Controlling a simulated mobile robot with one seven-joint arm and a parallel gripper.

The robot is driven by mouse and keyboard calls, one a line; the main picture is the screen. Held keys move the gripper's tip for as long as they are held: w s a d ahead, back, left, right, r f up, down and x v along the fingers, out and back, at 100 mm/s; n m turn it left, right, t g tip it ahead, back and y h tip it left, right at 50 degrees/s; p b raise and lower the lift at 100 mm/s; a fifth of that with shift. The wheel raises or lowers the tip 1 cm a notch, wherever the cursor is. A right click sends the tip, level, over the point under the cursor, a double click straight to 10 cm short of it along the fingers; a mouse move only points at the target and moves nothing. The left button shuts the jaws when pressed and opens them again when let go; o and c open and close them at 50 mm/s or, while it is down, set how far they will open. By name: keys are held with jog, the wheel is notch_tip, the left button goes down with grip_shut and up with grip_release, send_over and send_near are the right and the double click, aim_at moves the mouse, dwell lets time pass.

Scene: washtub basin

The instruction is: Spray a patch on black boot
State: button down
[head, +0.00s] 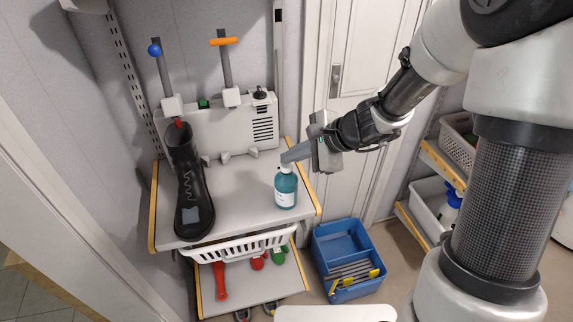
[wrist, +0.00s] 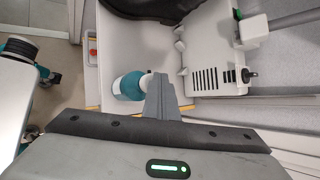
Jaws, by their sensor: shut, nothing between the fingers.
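The black boot (head: 184,165) lies on the left of the grey bench top with its toe toward the front. A pale grey-blue patch (head: 190,214) shows near its toe. Part of the boot (wrist: 145,9) is at the top of the wrist view. A teal spray bottle (head: 286,190) with a white top stands upright near the bench's right edge. My gripper (head: 286,158) is shut and empty at the bottle's top. In the wrist view, my gripper's fingers (wrist: 159,82) overlap the bottle's white head, beside the teal body (wrist: 129,86). I cannot tell whether they touch.
A light grey machine (head: 225,130) with two upright handles stands at the bench's back. A white rack (head: 240,246) hangs at the front edge above a lower shelf. A blue bin (head: 342,242) is on the floor at right. Bench space between boot and bottle is clear.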

aim_at(291, 166)
notch_tip(291, 166, up, 6)
jog(key=p, duration=0.4)
jog(key=shift+r, duration=0.15)
dwell(0.3)
jog(key=shift+d, duration=0.1)
dwell(2.3)
